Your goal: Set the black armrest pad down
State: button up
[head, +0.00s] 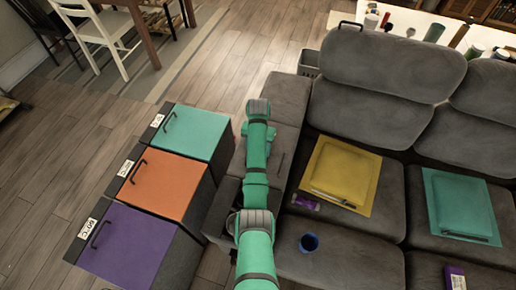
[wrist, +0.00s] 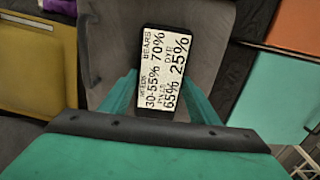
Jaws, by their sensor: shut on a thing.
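The black armrest pad (wrist: 165,55), with a white label of printed words and percentages on its face, is in the middle of the wrist view. My gripper (wrist: 163,88) is shut on it, with one teal finger at each side of its lower part. Behind the pad is the grey sofa armrest (wrist: 218,40). I cannot tell whether the pad touches the armrest. In the head view my teal arm reaches over the armrest (head: 285,100), and the pad is hidden there.
Bins with teal (head: 194,132), orange (head: 165,182) and purple (head: 128,240) lids stand left of the sofa. A cluttered table stands behind.

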jog(key=o, duration=1.1)
jog(key=shift+f, duration=0.1)
jog(key=shift+c, duration=0.2)
jog(key=shift+r, duration=3.95)
jog(key=shift+f, duration=0.1)
